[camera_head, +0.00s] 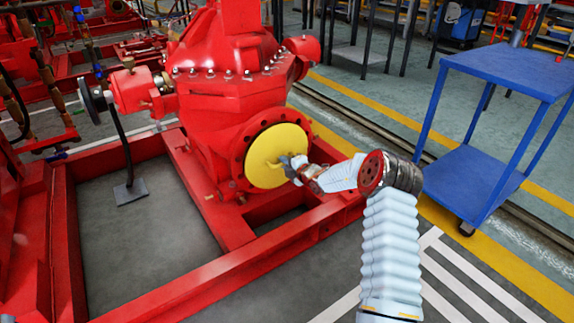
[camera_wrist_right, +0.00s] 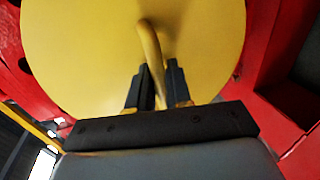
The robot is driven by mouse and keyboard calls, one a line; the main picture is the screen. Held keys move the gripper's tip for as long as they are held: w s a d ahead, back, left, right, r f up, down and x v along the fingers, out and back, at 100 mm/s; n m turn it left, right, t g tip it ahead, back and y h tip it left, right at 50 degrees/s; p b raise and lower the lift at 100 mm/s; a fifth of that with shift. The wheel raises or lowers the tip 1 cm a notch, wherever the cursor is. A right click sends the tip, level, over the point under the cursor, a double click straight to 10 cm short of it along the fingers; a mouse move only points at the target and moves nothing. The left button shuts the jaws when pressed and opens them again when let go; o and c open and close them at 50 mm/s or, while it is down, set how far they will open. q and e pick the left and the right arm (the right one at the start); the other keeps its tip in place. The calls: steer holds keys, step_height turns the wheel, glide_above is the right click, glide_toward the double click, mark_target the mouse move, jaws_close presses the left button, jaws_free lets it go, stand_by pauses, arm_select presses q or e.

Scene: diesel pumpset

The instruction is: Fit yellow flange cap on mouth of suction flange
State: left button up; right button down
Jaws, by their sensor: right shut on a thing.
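The yellow flange cap (camera_head: 279,152) is a round disc at the mouth of the red suction flange (camera_head: 241,158) on the pump. It covers the middle of the flange face, with the red bolt ring showing around it. I cannot tell whether it is fully seated. My right gripper (camera_head: 290,166) is at the cap's front. In the right wrist view the right gripper (camera_wrist_right: 160,92) is shut on the curved handle of the yellow cap (camera_wrist_right: 85,50), and the red flange (camera_wrist_right: 30,88) shows at the disc's left edge. My left gripper is not in view.
The red pump casing (camera_head: 215,95) sits on a red base frame (camera_head: 235,263) whose front rail runs below the flange. A blue trolley (camera_head: 512,68) stands to the right. Grey floor with yellow and white lines lies between and in front.

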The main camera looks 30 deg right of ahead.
steer(key=shift+w+r, duration=0.1)
steer(key=shift+w, duration=0.9)
steer(key=shift+c, duration=2.4)
jaws_free()
steer(key=shift+s, duration=0.1)
steer(key=p+v, duration=0.2)
steer(key=v, duration=0.5)
steer(key=shift+s+p, duration=0.2)
steer(key=shift+p, duration=0.1)
steer(key=shift+s, duration=0.1)
steer(key=s+p, duration=0.1)
steer(key=s, duration=0.4)
steer(key=shift+s+d+p, duration=0.25)
steer(key=shift+s+p, duration=0.1)
steer(key=shift+s, duration=0.05)
